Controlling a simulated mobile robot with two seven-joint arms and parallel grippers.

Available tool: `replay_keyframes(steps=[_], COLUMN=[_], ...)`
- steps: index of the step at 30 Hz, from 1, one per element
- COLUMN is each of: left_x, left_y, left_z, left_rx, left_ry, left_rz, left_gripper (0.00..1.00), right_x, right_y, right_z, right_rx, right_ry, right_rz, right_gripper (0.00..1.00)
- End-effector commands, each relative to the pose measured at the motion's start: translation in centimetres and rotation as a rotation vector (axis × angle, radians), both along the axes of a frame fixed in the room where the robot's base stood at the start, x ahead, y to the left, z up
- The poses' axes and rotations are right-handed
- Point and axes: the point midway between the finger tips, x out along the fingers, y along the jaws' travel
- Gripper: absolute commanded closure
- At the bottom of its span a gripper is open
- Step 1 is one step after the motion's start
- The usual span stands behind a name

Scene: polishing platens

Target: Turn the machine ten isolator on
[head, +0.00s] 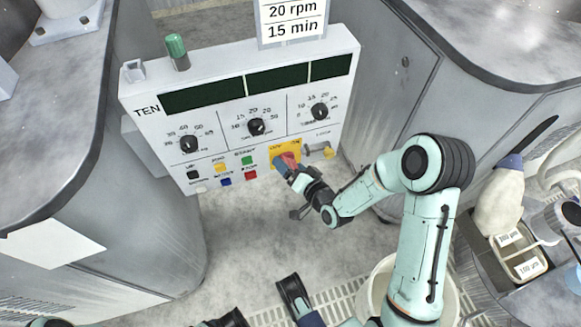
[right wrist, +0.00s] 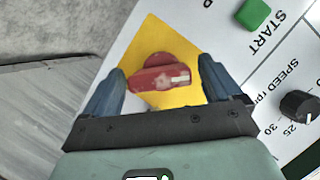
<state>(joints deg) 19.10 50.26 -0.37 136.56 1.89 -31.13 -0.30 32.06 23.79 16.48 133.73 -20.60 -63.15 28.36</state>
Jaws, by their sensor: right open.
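The machine ten isolator is a red rotary handle (right wrist: 165,80) on a yellow plate (right wrist: 157,35). In the head view the plate (head: 274,150) is at the lower right of the panel marked TEN, with small lettering along its top. The handle's white-marked end points right in the right wrist view, which is towards the panel's upper left. My right gripper (head: 289,170) is at the handle, partly hiding it. In the wrist view its blue fingers (right wrist: 160,88) are open on either side of the handle, with gaps visible.
The white panel (head: 215,140) carries dark displays, several black knobs and coloured buttons, including a green START button (right wrist: 253,13). A small lock-like fitting (head: 328,152) sits right of the isolator. Grey cabinets flank the panel. A white bucket (head: 457,306) stands lower right.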

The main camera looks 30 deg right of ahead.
Motion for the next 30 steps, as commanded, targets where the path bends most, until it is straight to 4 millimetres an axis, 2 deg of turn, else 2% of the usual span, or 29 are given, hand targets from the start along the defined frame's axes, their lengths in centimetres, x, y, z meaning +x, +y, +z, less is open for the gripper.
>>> replay_keyframes(steps=[8, 9, 13, 14, 23, 30], left_x=[-0.15, -0.15, -0.13, -0.13, -0.06, 0.23], left_y=[0.04, 0.04, 0.03, 0.04, 0.01, -0.02], left_z=[-0.07, -0.07, -0.07, -0.07, 0.0, 0.26], left_rx=[0.0, 0.0, 0.0, 0.0, 0.0, 0.0], left_ry=[0.005, 0.005, 0.004, 0.004, 0.002, -0.008], left_rz=[0.001, 0.001, 0.001, 0.001, 0.001, 0.0], left_gripper=[0.31, 0.31, 0.31, 0.31, 0.31, 0.31], right_x=[0.23, 0.22, 0.21, 0.21, 0.17, 0.13], right_y=[0.03, 0.03, 0.02, 0.02, -0.01, -0.04], right_z=[-0.04, -0.04, -0.04, -0.04, -0.07, -0.16], right_rx=[0.0, 0.0, 0.0, 0.0, 0.023, 0.137], right_ry=[0.0, 0.0, 0.0, 0.0, -0.005, -0.032], right_rz=[0.0, 0.0, 0.0, 0.0, 0.0, 0.0], right_gripper=[0.08, 0.12, 0.54, 0.6, 0.6, 0.6])
